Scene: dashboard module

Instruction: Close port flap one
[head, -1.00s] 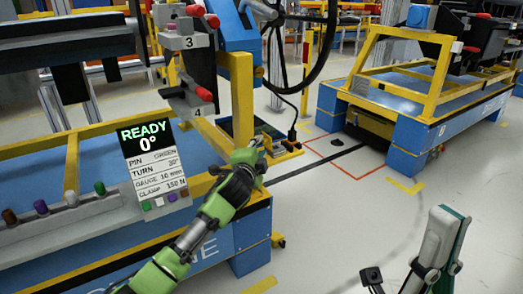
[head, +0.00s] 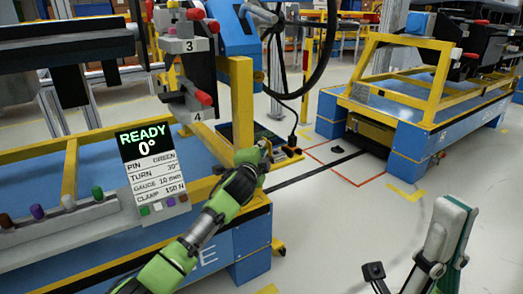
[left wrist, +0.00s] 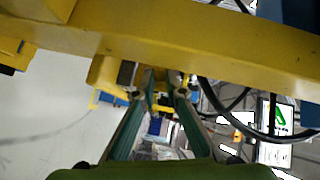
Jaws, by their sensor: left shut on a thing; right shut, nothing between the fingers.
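In the head view my left gripper (head: 256,152) is at the end of the green arm, beside the yellow post of the near blue-and-yellow stand. In the left wrist view its two long green fingers (left wrist: 160,80) converge below a yellow beam. They are shut on a small part with yellow on it, too small and dark to identify. I cannot make out port flap one for certain in either view. My right gripper (head: 455,215), pale with dark green edges, stands at the lower right, shut and empty, away from the stands.
A display board (head: 150,155) reads READY 0°. The near stand (head: 237,100) holds red-knobbed parts marked 3 and 4. A yellow beam (left wrist: 180,35) crosses the left wrist view. A black cable (head: 300,110) hangs behind the left gripper.

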